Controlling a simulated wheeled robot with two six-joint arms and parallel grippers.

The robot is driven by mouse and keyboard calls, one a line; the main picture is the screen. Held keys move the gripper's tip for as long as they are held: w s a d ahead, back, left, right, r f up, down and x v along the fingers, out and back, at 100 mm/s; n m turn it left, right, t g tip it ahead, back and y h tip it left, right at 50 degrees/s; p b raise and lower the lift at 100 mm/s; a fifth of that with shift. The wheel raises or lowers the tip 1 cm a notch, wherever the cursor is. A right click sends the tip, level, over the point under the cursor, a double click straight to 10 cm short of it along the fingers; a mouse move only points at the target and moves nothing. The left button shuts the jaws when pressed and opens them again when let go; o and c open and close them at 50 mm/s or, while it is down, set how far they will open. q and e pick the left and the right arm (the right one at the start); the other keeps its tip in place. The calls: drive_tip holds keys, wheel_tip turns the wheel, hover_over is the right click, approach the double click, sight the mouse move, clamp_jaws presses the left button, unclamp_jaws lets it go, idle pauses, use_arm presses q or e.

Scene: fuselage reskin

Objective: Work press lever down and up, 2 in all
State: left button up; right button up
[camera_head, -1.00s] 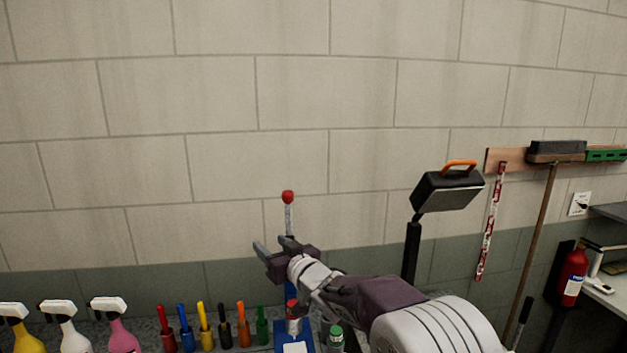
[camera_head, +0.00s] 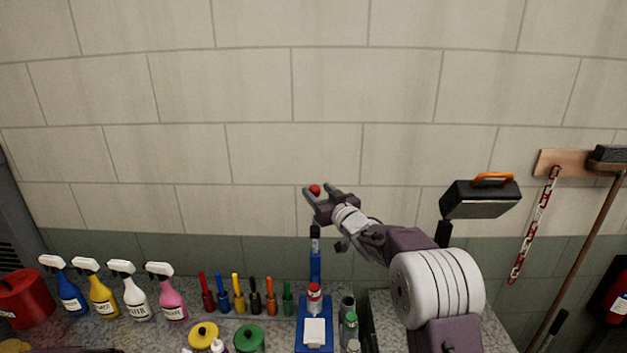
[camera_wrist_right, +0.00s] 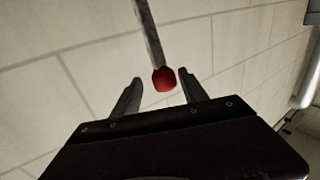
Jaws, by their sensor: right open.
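The press (camera_head: 315,262) is a blue stand on the bench against the wall, with a white block on its base. Its lever ends in a red knob (camera_head: 314,189), raised high in front of the wall. In the right wrist view the red knob (camera_wrist_right: 164,79) hangs on a grey rod between the fingertips, with gaps on both sides. My right gripper (camera_head: 318,190) is open around the knob; it also shows in the right wrist view (camera_wrist_right: 160,88). Most of the lever rod is hidden behind the gripper in the head view. My left gripper is not in view.
Several spray bottles (camera_head: 131,290) and a row of coloured-handled tools (camera_head: 240,293) stand left of the press. Yellow and green lidded pots (camera_head: 249,339) stand in front. A work lamp (camera_head: 480,198) stands right of my right gripper, near the arm.

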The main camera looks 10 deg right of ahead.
drive_tip(key=x, duration=0.2)
drive_tip(key=p+x, duration=0.1)
drive_tip(key=x, duration=0.1)
drive_tip(key=shift+a, duration=0.35)
drive_tip(key=shift+s+d, duration=0.1)
drive_tip(key=shift+c, duration=1.2)
clamp_jaws()
